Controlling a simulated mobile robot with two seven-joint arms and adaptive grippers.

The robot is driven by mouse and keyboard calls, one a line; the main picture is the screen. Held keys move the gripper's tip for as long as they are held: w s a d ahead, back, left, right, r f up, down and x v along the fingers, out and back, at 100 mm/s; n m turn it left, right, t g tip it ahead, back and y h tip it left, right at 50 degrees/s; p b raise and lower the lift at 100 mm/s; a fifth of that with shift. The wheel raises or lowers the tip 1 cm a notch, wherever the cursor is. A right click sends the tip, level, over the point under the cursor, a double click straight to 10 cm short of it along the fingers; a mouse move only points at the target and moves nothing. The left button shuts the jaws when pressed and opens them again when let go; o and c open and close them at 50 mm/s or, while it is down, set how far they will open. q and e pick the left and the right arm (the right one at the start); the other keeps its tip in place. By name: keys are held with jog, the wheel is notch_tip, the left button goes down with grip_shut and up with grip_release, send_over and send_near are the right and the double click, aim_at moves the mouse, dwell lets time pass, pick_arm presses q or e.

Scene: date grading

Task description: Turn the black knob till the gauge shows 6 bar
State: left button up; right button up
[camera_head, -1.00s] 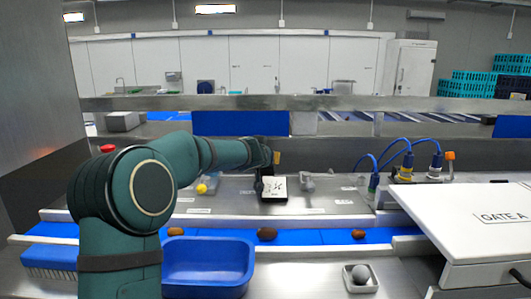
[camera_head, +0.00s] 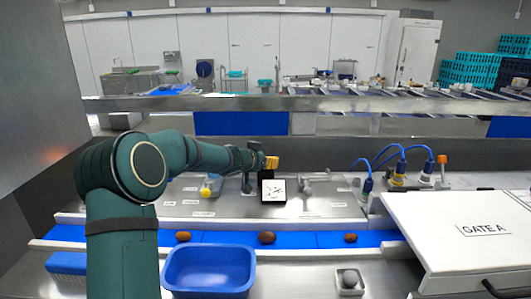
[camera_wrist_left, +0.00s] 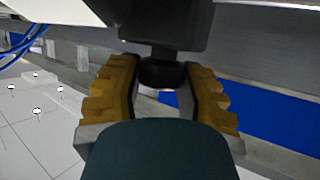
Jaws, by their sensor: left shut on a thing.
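The gauge (camera_head: 273,190) is a white square face in a black frame, standing on the steel panel in the middle of the head view. Its marks are too small to read. My left gripper (camera_head: 269,162) reaches in from the left just above and behind the gauge, its orange finger pads partly showing. In the left wrist view the black knob (camera_wrist_left: 162,73) sits between the two orange fingers of my left gripper (camera_wrist_left: 162,92), which is shut on it. A black block (camera_wrist_left: 165,28) is beyond the knob. The knob cannot be made out in the head view. My right gripper is out of view.
A blue bin (camera_head: 208,270) stands in front, below a blue belt (camera_head: 300,238) with several brown dates. A yellow-knobbed fitting (camera_head: 206,190) is left of the gauge and a grey valve (camera_head: 306,190) right. Blue cables (camera_head: 385,158) and a white GATE A cover (camera_head: 455,215) are at right.

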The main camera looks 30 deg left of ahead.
pick_arm(q)
jog(key=shift+r+m+h+p, duration=0.1)
jog(key=shift+m+h+p, duration=0.2)
jog(key=shift+h+p, duration=0.1)
dwell(0.4)
jog(key=o, duration=1.2)
jog(key=v, duration=1.2)
